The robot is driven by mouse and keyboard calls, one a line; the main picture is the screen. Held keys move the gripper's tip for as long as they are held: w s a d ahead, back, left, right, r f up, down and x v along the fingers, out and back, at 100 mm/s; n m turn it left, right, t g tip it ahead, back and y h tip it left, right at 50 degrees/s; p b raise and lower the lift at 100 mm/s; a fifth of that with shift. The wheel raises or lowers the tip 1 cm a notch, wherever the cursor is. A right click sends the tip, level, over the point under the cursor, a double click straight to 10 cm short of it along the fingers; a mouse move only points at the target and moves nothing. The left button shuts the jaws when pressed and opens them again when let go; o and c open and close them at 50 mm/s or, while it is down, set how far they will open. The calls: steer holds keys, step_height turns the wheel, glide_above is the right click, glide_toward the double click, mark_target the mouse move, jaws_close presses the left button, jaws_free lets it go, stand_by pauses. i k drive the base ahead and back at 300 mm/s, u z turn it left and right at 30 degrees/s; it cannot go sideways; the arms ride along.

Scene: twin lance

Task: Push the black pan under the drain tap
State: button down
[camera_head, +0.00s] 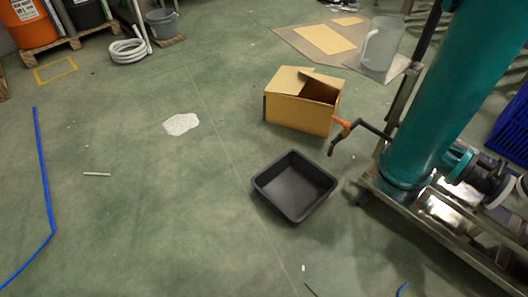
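The black pan (296,188) is a square, empty tray lying flat on the green floor, right of the middle of the view. The drain tap (340,136) has an orange handle and a brass-coloured outlet on a dark pipe from the teal column (435,90). In the picture the tap's outlet is above and to the right of the pan's far right edge, apart from it. My gripper does not show in this view.
An open cardboard box (297,112) stands just behind the pan, near the tap. The column's metal skid (445,232) bounds the right side. A white patch (181,124), a small pale stick (97,174) and a blue hose (44,185) lie left. Floor left of the pan is mostly clear.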

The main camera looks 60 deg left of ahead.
mark_target(293, 186)
steer(key=u, duration=0.8)
steer(key=i, duration=1.05)
steer(key=u, duration=1.35)
steer(key=i, duration=0.25)
steer(key=u, duration=0.35)
